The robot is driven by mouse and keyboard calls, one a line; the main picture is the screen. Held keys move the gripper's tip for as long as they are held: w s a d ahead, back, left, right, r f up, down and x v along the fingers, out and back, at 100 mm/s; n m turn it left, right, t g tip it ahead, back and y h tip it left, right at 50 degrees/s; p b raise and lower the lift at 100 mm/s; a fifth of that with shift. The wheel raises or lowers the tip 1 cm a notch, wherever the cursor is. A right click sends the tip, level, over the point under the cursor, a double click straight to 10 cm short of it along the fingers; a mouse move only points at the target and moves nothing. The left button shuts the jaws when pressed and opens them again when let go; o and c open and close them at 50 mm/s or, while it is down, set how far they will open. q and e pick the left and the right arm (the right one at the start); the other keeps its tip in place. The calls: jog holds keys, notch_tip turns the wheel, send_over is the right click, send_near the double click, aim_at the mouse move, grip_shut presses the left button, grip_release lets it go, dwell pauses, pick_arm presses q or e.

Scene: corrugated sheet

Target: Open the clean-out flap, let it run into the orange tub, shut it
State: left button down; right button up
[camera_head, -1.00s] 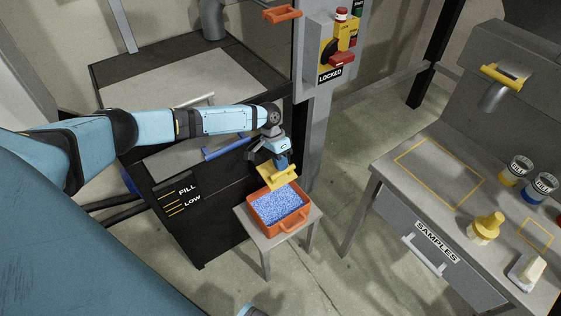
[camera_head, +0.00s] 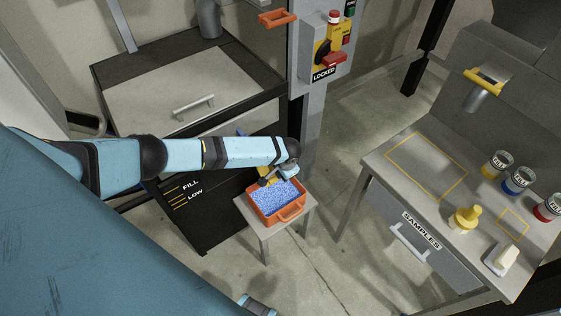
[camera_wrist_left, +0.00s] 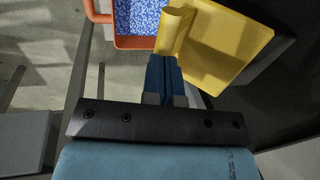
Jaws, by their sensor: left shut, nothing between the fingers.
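The orange tub (camera_head: 277,216) stands on a small grey stool and holds blue-and-white granules (camera_head: 274,196) up near its rim. It also shows at the top of the wrist view (camera_wrist_left: 137,43). The yellow clean-out flap (camera_wrist_left: 222,45), with a rounded yellow handle (camera_wrist_left: 174,29), is on the dark cabinet beside the tub. In the head view my arm hides most of the flap (camera_head: 263,171), so I cannot tell how far open it is. My left gripper (camera_wrist_left: 161,58) is shut and empty, its blue fingertips close by the handle; contact is unclear.
The dark cabinet (camera_head: 215,222) bears FILL and LOW marks. A grey post carries a switch box (camera_head: 330,45) labelled LOCKED. Open floor lies between stool and bench.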

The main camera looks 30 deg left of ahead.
pick_arm(q)
notch_tip(320, 180, down, 4)
jog(key=t+y, duration=0.1)
jog(key=y, duration=0.2)
jog(key=shift+a+r+b, duration=0.1)
jog(key=shift+r+b, duration=0.1)
jog(key=shift+b, duration=0.1)
jog(key=shift+a+f+t+y, duration=0.1)
jog(key=shift+f+t+y, duration=0.25)
jog(key=shift+y, duration=0.25)
jog(key=a+f+y+b, duration=0.1)
jog(key=f+t+y+b, duration=0.1)
jog(key=shift+w+a+f+y+b, duration=0.25)
jog(key=shift+w+a+y+b, duration=0.1)
jog(key=shift+y, duration=0.05)
jog(key=shift+a+f, duration=0.1)
pick_arm(e)
jog(key=shift+w+a+f, duration=0.1)
jog(key=shift+w+f, duration=0.1)
jog(key=shift+f, duration=0.35)
jog(key=shift+w+a+f, duration=0.1)
jog(key=shift+w+f, duration=0.05)
jog(key=shift+f, duration=0.35)
pick_arm(q)
jog(key=shift+w, duration=0.1)
pick_arm(e)
jog(key=shift+r, duration=0.15)
